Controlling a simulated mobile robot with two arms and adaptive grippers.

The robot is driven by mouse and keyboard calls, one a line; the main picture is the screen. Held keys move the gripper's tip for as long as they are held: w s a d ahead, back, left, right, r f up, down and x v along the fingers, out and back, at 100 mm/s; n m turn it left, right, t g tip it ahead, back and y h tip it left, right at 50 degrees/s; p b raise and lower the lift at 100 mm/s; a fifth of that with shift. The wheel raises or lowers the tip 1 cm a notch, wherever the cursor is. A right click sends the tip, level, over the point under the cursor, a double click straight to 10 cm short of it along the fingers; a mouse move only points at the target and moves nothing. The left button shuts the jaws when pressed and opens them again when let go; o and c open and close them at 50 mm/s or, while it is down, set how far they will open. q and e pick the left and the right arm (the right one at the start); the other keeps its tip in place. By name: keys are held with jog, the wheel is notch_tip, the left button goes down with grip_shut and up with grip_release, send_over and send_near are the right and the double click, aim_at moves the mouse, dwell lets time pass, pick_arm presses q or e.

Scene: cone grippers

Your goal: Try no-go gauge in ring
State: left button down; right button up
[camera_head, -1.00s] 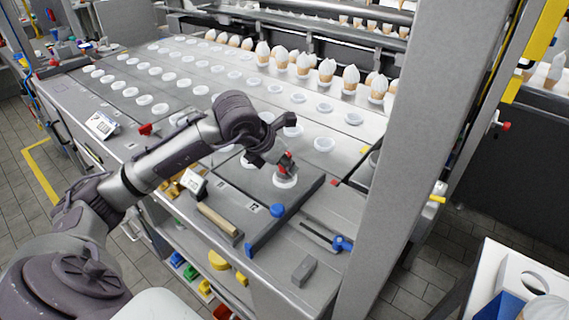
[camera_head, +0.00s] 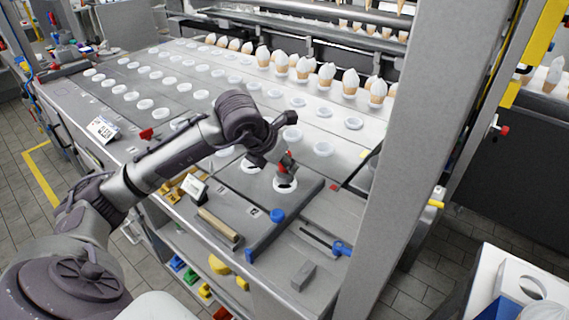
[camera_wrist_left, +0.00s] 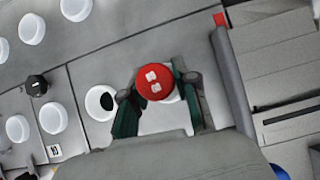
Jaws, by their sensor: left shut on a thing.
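My left gripper (camera_head: 286,168) is shut on the red no-go gauge (camera_wrist_left: 155,82), whose round red top with pale marks faces the left wrist camera. In the head view the gauge (camera_head: 287,166) is a small red patch between the fingers, right above a white ring (camera_head: 285,187) on a grey plate. The ring shows partly behind the gauge in the left wrist view (camera_wrist_left: 173,97). The gauge's lower end is hidden, so I cannot tell whether it is inside the ring. My right gripper is not in view.
Another white ring with a dark hole (camera_wrist_left: 100,102) stands close beside the gripper. A blue knob (camera_head: 277,215), a wooden-topped block (camera_head: 218,224), a small display (camera_head: 194,190) and a caliper-like tool (camera_head: 325,243) lie nearer the front edge. A grey post (camera_head: 425,130) rises at right.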

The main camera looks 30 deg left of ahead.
pick_arm(q)
jog(key=shift+r+p, duration=1.9)
jog(key=shift+r, duration=1.35)
jog(key=shift+f, duration=0.1)
